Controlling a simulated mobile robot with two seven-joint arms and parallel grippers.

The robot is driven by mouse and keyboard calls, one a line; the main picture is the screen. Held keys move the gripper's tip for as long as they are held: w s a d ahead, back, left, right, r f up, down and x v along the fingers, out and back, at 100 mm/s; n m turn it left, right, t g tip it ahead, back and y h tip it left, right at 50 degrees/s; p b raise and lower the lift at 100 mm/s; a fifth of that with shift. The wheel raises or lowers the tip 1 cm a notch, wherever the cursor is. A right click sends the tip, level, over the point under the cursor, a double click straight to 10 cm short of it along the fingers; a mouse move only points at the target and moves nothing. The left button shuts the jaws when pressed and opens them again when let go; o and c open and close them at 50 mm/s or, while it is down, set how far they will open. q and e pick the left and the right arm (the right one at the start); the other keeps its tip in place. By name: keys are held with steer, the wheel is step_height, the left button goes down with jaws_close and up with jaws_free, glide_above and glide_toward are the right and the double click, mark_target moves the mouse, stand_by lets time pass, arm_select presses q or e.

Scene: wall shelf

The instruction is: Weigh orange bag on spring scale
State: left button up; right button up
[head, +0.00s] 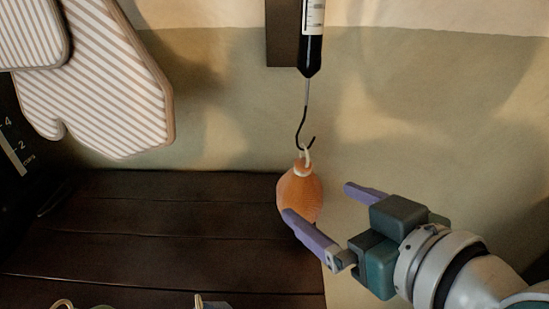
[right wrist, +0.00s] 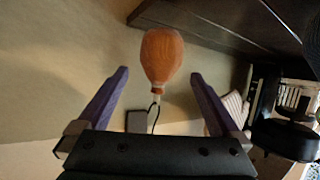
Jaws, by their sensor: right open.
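The orange bag (head: 301,194) hangs in the head view with its pale loop (head: 307,158) at the black hook (head: 303,135) of the spring scale (head: 312,45). The scale is a dark tube with a white label, upright against the wall. My right gripper (head: 320,215) is open, its two purple fingers apart, to the right of and in front of the bag. In the right wrist view the bag (right wrist: 162,58) appears beyond and between the open fingertips (right wrist: 160,75), with no contact visible. My left gripper is not in view.
A dark wooden shelf (head: 150,225) extends at lower left. Striped mitt-shaped items (head: 100,85) hang at upper left. Small partly cut-off objects (head: 210,303) show at the bottom edge. The wall right of the scale is clear.

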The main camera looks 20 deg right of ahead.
mark_target(293, 184)
steer(key=b+x, duration=0.2)
steer(key=x, duration=0.7)
steer(key=shift+w+a+f, duration=0.1)
steer(key=shift+w+f, duration=0.1)
steer(key=shift+w, duration=0.15)
jaws_close()
stand_by(0.4)
steer(key=shift+r, duration=0.1)
